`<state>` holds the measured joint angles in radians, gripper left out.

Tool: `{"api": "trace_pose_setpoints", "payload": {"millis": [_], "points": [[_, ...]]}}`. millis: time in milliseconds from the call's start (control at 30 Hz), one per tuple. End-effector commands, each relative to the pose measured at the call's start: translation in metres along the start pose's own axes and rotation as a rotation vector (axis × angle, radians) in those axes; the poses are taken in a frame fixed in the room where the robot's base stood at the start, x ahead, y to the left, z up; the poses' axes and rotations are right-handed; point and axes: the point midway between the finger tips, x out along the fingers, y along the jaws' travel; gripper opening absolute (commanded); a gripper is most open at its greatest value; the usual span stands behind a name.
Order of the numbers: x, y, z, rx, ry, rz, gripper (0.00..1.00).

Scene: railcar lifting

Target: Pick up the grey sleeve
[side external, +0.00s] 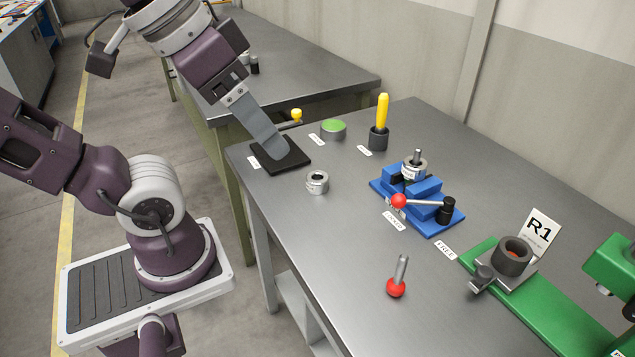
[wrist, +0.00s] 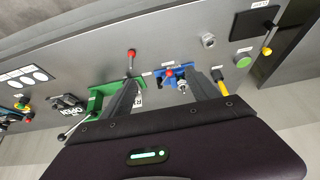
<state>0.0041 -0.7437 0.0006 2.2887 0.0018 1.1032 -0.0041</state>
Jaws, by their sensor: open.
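The grey sleeve (side external: 317,182), a short ring with a bore and a dark mark on its side, stands loose on the bench. It also shows in the wrist view (wrist: 208,41), at upper right, beyond and apart from my fingers. My gripper (side external: 270,150) is at upper left in the side view, one grey finger visible, its tip overlapping a black pad in the picture. In the wrist view, my gripper's two fingers (wrist: 160,84) are spread with nothing between them. A similar grey ring (side external: 413,168) with a pin through it sits on the blue fixture.
The black pad (side external: 293,161), green disc (side external: 333,127) and yellow rod in a dark cup (side external: 380,133) stand behind the sleeve. The blue fixture (side external: 440,220) with a red-knobbed lever, a red-ball handle (side external: 396,289) and a green fixture (side external: 535,300) lie rightward. Bench around the sleeve is clear.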

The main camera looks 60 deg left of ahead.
Motion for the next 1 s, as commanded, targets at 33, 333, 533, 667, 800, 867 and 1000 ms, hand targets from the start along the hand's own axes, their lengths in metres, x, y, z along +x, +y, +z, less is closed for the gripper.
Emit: {"api": "trace_pose_setpoints", "payload": {"millis": [33, 333, 533, 667, 800, 867, 1000], "points": [[0.001, 0.014, -0.022, 0.002, 0.047, 0.056, 0.7], [-0.018, 0.081, -0.192, -0.173, 0.454, 0.363, 0.7], [-0.007, 0.036, -0.326, -0.577, 0.77, 0.308, 0.7], [0.038, -0.039, -0.348, -0.879, 0.863, 0.005, 0.7], [0.078, -0.096, -0.311, -1.055, 0.831, -0.369, 0.7], [0.089, -0.111, -0.288, -1.096, 0.796, -0.523, 0.7], [0.101, -0.13, -0.23, -1.133, 0.684, -0.864, 0.7]]}}
